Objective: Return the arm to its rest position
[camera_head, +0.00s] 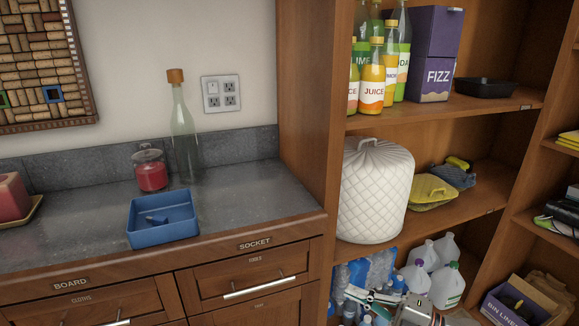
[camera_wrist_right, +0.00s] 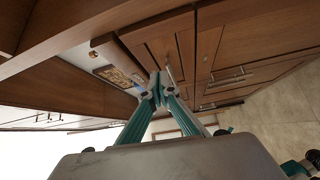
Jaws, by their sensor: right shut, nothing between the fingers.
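My right gripper (camera_head: 362,295) is low in the head view, in front of the bottom of the shelf unit. In the right wrist view its two teal fingers (camera_wrist_right: 157,90) meet at the tips, shut with nothing between them.
The counter (camera_head: 245,195) at left carries a blue tray (camera_head: 163,232), a red jar (camera_head: 150,172) and a corked bottle (camera_head: 184,130).

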